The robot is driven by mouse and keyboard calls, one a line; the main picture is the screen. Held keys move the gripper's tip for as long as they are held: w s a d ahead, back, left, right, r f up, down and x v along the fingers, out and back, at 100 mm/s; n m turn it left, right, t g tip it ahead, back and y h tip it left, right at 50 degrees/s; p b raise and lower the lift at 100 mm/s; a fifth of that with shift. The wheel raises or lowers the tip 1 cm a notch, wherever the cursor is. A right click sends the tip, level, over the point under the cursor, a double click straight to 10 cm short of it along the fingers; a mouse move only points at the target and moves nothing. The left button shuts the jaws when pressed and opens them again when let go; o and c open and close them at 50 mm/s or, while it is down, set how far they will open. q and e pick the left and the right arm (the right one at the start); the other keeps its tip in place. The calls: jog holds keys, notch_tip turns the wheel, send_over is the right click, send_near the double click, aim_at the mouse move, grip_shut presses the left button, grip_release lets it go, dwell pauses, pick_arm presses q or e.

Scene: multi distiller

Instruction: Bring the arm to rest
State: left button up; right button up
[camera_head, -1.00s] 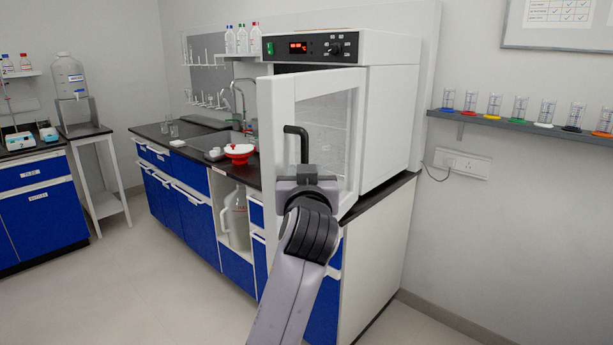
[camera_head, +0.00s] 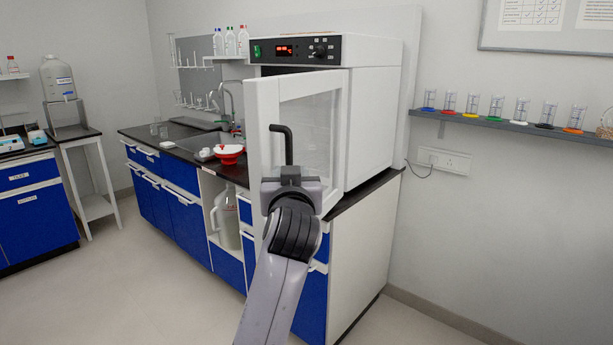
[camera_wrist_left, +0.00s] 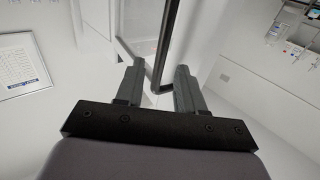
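The white oven (camera_head: 375,110) stands on the bench with its glass-windowed door (camera_head: 262,110) swung open. A dark bar handle (camera_head: 288,143) is on the door's outer side. My left gripper (camera_head: 291,175) is at the lower part of this handle in the head view, where its fingers are hidden by its own body. In the left wrist view, the fingers of the gripper (camera_wrist_left: 158,72) are apart, and the dark handle (camera_wrist_left: 168,40) runs between or just beyond them, with gaps on both sides. My right gripper is not in view.
The black-topped bench (camera_head: 150,133) with blue drawers holds a red-and-white bowl (camera_head: 229,153) beside the oven. A wall shelf (camera_head: 520,127) with several small glass vessels is at right. Open floor (camera_head: 130,290) lies at the front left.

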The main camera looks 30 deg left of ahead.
pick_arm(q)
jog(key=s+d+f+m+h, duration=0.2)
jog(key=d+f+h, duration=0.1)
jog(key=f, duration=0.6)
jog(key=s+d+f+m+g+h, duration=0.1)
jog(key=s+d+f+m+h, duration=0.15)
jog(key=f, duration=0.65)
jog(key=s+d+f+m+h, duration=0.2)
jog(key=f+m, duration=0.1)
jog(key=f, duration=0.6)
jog(key=s+d+f+m+g+h, duration=0.1)
jog(key=s+d+f+h, duration=0.1)
jog(key=s+f, duration=0.6)
jog(key=s+d+f+g+h, duration=0.2)
jog(key=s+d+f, duration=0.2)
jog(key=s+f, duration=0.4)
jog(key=s, duration=0.4)
jog(key=shift+m+g+h, duration=0.3)
jog(key=shift+m+h, duration=0.05)
